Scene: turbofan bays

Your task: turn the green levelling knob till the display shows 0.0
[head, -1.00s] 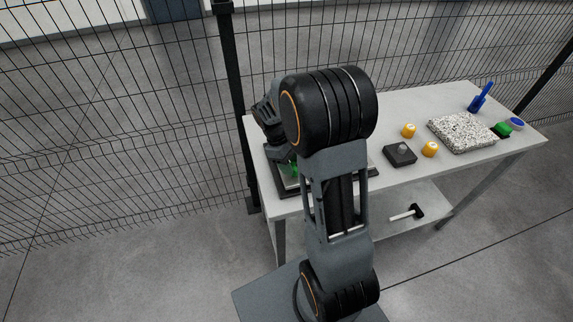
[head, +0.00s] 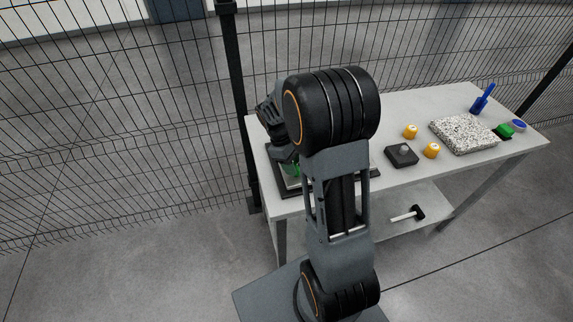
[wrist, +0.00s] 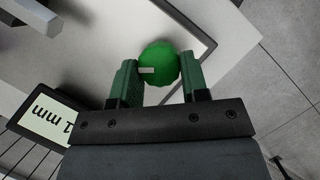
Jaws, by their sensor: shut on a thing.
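The green levelling knob (wrist: 160,70) sits between the two fingers of my gripper (wrist: 159,78) in the wrist view. The fingers are shut on it from both sides, and a short pale mark shows on its left part. In the head view a bit of green (head: 291,168) shows below my wrist, and my arm hides most of the levelling device.
The grey table (head: 350,200) also bears a black block (head: 402,156), two yellow-orange pieces (head: 410,131), a speckled stone slab (head: 464,134), a blue-handled tool (head: 483,99) and a green item (head: 505,130). A hammer (head: 408,215) lies on the lower shelf. Mesh fence stands behind.

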